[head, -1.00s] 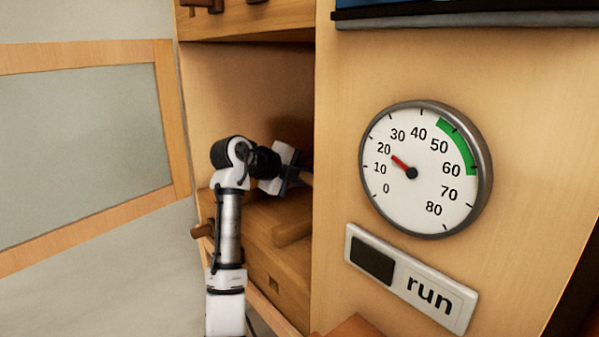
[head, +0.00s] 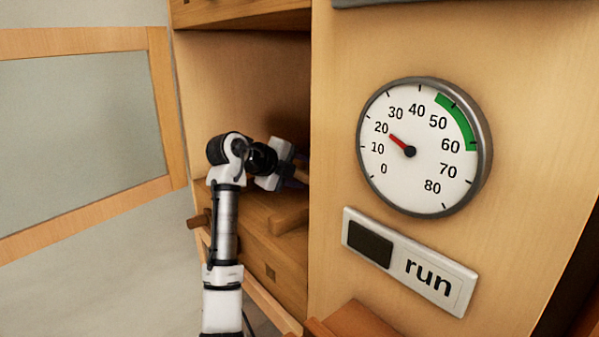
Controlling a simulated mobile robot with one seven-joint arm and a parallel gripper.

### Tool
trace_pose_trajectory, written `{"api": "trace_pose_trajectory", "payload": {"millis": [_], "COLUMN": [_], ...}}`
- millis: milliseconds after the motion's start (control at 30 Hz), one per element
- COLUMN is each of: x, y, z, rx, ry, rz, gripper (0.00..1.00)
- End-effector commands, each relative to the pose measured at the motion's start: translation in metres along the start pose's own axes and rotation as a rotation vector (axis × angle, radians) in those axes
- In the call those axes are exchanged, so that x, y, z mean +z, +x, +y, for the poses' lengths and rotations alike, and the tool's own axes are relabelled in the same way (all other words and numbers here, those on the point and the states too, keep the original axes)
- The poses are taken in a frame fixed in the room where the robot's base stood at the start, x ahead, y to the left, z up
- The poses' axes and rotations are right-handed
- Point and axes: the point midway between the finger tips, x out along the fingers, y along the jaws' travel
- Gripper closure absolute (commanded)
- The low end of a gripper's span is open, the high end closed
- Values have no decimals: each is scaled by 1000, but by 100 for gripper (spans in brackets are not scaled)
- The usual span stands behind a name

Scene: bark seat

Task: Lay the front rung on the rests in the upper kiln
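The open kiln compartment (head: 235,85) is a wooden box left of the front panel. My gripper (head: 297,172) is inside it, above its wooden floor, close to the panel's left edge. The panel hides part of the gripper, and its fingertips are dark and small. A bit of brown wood shows at the fingers; I cannot tell whether it is the front rung or whether it is held. A wooden bar (head: 289,221) lies on the compartment floor below my gripper; I cannot tell whether it is a rest. No other rung or rest can be made out.
A framed door (head: 160,110) stands open at the left. A wooden peg (head: 198,220) sticks out at the compartment's lower left. The front panel carries a round gauge (head: 418,146), needle near 20, and a run switch (head: 410,262). A wooden piece (head: 350,322) juts out at the bottom.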

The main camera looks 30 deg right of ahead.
Motion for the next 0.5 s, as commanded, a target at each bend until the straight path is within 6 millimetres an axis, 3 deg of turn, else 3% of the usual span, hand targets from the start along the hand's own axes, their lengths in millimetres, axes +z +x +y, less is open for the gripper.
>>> {"api": "trace_pose_trajectory", "payload": {"millis": [267,500], "x": [1,1], "y": [-9,-57], "z": [2,4], "rx": [0,-2], "ry": [0,2], "rz": [-1,-5], "gripper": [52,52]}}
